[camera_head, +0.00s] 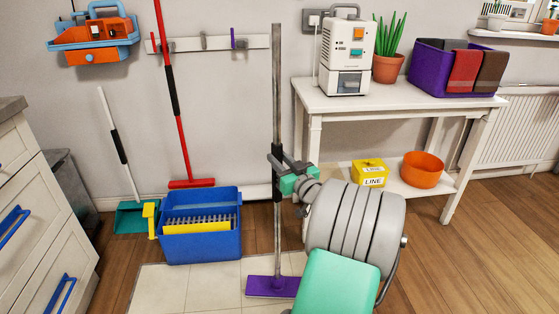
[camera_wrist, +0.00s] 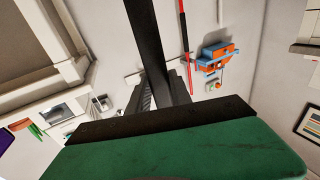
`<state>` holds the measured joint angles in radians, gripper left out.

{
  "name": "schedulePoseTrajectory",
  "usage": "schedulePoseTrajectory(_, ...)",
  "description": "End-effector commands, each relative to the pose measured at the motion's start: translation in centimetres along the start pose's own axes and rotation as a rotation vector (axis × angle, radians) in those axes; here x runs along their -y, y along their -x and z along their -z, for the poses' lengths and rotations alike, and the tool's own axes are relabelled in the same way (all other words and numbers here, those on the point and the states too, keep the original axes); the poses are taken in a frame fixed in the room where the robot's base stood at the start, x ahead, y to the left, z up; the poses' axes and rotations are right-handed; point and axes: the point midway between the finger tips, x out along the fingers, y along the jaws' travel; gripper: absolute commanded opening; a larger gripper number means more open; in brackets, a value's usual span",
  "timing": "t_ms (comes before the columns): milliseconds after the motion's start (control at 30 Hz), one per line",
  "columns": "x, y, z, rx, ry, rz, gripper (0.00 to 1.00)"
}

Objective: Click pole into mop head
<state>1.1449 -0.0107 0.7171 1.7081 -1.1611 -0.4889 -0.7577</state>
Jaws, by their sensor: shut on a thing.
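The mop pole (camera_head: 277,110) is a long grey pole with a dark grip section, standing upright. My gripper (camera_head: 277,163) is shut on that dark section, around the middle of the pole. The purple mop head (camera_head: 268,286) lies flat on the pale tiled floor patch. The pole's lower end comes down to the middle of the mop head; I cannot tell whether it is locked in or only touching. In the wrist view the dark pole (camera_wrist: 150,40) runs up from between my fingers, and the mop head is not visible there.
A blue bucket (camera_head: 200,247) with a yellow-edged wringer stands left of the pole. A red broom (camera_head: 172,90) and a teal dustpan (camera_head: 133,218) are by the wall. A white table (camera_head: 400,103) stands at right. Drawers (camera_head: 40,220) are at far left.

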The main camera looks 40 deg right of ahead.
Motion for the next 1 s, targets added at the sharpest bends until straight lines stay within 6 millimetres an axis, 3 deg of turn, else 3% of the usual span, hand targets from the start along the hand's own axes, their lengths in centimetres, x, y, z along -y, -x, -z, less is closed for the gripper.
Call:
schedulePoseTrajectory(33,0.14,0.15,-1.20,0.020,-0.011,0.000,0.00)
schedulePoseTrajectory(167,0.14,0.15,-1.21,0.020,-0.012,0.000,0.00)
schedulePoseTrajectory(200,0.13,0.15,-1.22,0.020,-0.012,0.000,0.28)
schedulePoseTrajectory(500,0.02,0.08,-0.58,0.010,-0.005,-0.001,0.51)
schedulePoseTrajectory(667,-0.01,0.06,-0.41,0.007,-0.003,-0.001,0.51)
schedulePoseTrajectory(1000,-0.01,0.05,-0.33,0.006,-0.002,-0.001,0.79)
